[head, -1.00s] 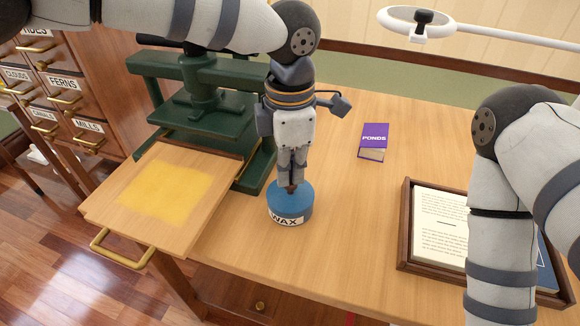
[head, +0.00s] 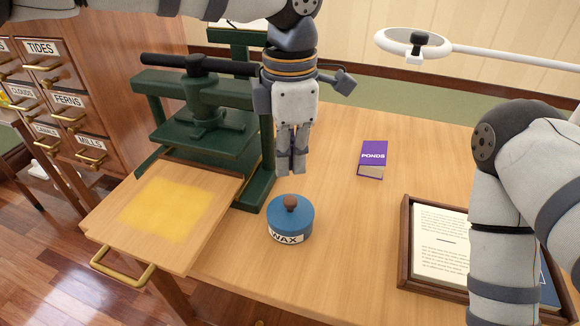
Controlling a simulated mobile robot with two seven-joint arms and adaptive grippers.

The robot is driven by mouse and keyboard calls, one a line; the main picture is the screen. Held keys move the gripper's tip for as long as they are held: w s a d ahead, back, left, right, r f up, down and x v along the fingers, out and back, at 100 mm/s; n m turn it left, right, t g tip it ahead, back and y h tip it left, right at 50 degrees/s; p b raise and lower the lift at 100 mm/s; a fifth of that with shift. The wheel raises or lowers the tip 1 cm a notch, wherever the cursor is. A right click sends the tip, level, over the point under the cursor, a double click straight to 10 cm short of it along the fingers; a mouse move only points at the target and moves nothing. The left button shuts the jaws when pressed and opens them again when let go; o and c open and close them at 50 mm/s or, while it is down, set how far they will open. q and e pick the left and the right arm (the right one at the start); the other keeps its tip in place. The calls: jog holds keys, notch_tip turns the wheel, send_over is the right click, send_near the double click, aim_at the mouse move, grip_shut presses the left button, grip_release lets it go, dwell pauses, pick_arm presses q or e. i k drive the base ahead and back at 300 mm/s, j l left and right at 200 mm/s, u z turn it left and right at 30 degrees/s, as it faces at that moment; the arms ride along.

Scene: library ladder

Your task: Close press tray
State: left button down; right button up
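The wooden press tray (head: 204,241) sticks out from the front of the green press (head: 202,140) toward the lower left. It carries a yellow patch and has a brass handle (head: 122,268) on its front edge, past the table edge. My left gripper (head: 292,170) hangs pointing down, to the right of the press and above the blue wax tin. Its fingers are close together with nothing seen between them. My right gripper is out of the picture; only my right arm shows at the right.
The blue wax tin (head: 290,220) with a brown knob stands on the table right of the tray. A purple book (head: 372,158) lies farther back. A framed tray (head: 404,242) holds papers at right. A labelled drawer cabinet (head: 100,75) stands left. A white ring lamp (head: 412,42) hangs upper right.

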aim_at(165, 220)
jog(key=k, duration=1)
